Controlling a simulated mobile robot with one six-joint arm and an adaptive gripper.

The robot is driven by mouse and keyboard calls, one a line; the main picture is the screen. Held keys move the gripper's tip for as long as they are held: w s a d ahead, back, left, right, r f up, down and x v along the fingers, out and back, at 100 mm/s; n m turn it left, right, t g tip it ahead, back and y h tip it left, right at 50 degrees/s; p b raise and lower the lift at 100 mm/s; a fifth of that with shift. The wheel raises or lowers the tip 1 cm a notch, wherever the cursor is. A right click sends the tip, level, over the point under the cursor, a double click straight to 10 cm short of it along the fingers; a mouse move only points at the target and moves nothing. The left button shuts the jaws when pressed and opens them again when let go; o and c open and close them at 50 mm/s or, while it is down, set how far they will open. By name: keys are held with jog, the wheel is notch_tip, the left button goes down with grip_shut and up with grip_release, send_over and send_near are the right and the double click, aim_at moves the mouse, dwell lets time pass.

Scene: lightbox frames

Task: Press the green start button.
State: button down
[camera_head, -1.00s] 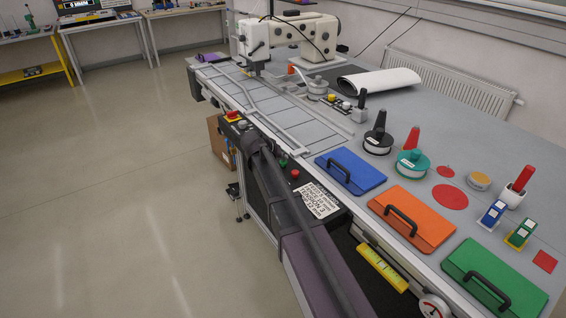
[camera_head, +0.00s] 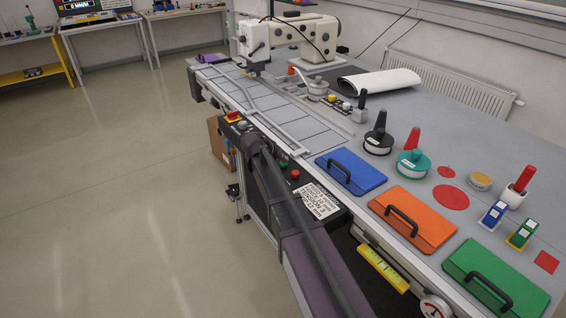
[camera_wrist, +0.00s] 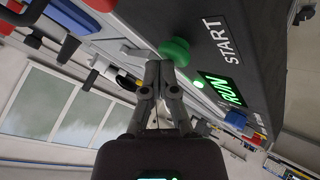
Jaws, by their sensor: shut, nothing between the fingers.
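The green start button (camera_wrist: 175,50) is a round domed knob on a dark panel in the wrist view, beside the white word START. My gripper (camera_wrist: 159,66) is shut and empty. Its fingertips are at the near edge of the button and overlap it in the picture; I cannot tell whether they touch it. A RUN sign (camera_wrist: 222,90) is lit green on the same panel, with a small lit green lamp (camera_wrist: 199,84) beside it. In the head view my arm reaches along the bench front, and its fingertips are too small to make out.
The bench carries blue (camera_head: 350,171), orange (camera_head: 412,220) and green (camera_head: 497,280) handled plates. A red button (camera_head: 295,174) sits on the front panel near a white label (camera_head: 317,201). A red-and-yellow button (camera_head: 233,116) is farther along. The floor at left is clear.

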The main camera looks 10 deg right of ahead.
jog(key=shift+r, duration=0.2)
jog(key=shift+r+p, duration=0.7)
jog(key=shift+p, duration=0.2)
jog(key=shift+r+p, duration=2.5)
jog(key=shift+r, duration=0.05)
jog(key=s+f+g+y, duration=0.1)
jog(key=s, duration=0.3)
jog(key=s+d+f+y, duration=0.1)
jog(key=s, duration=0.4)
jog(key=s+d+f+g, duration=0.1)
jog(key=s, duration=0.3)
jog(key=shift+s+f+n+g+y, duration=0.3)
jog(key=shift+f+y, duration=0.1)
jog(key=s+a+f+g+y, duration=0.1)
jog(key=s+y, duration=0.1)
jog(key=s, duration=0.6)
jog(key=s+a+f+n+g+y, duration=0.1)
jog(key=s+y, duration=0.1)
jog(key=s, duration=0.6)
jog(key=shift+n+g+y, duration=0.3)
jog(key=shift+y, duration=0.1)
jog(key=shift+s, duration=0.1)
